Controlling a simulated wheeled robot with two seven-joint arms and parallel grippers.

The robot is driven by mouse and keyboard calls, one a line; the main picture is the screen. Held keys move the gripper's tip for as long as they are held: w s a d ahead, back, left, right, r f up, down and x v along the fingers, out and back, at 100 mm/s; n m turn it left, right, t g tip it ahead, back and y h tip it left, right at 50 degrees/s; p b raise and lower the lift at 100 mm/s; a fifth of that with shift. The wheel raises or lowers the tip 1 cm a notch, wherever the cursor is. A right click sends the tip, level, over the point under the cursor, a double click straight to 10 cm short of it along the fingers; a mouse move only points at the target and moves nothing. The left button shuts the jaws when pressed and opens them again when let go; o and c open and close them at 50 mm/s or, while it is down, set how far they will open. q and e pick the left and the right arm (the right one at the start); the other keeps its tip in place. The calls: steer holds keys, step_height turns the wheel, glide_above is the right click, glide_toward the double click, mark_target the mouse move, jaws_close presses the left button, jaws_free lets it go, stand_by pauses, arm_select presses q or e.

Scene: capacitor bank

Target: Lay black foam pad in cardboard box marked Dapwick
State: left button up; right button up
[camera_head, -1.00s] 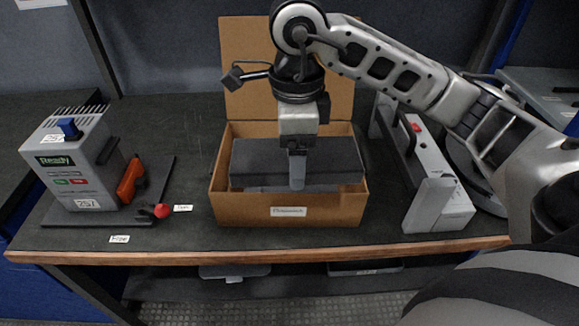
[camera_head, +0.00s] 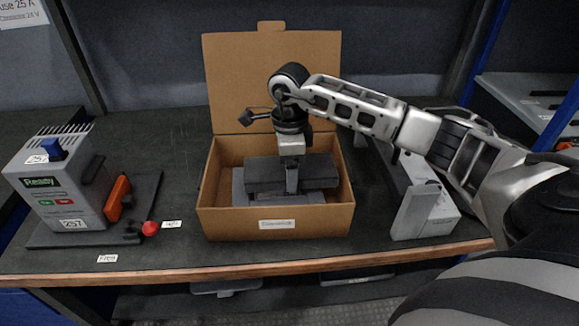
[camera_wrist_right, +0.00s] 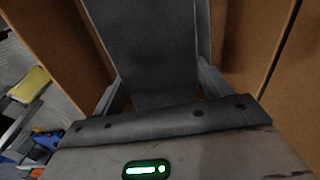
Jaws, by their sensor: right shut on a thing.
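The cardboard box (camera_head: 222,222) stands open on the bench, its lid flap raised at the back. A small white label (camera_head: 277,224) is on its front wall; its print is too blurred to read. My right gripper (camera_head: 292,182) reaches down into the box and is shut on the black foam pad (camera_head: 318,172). The right wrist view shows the pad (camera_wrist_right: 150,45) between the two fingers, with cardboard on both sides. A dark grey flat layer (camera_head: 241,192) shows below and left of the pad; whether they touch is unclear. My left gripper is out of view.
A light grey fixture (camera_head: 425,210) stands close right of the box.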

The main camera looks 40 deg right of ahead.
steer(key=shift+f, duration=0.45)
steer(key=shift+f, duration=0.2)
steer(key=o, duration=1)
steer(key=shift+c, duration=0.2)
step_height(320, 180, up, 12)
steer(key=shift+r, duration=0.25)
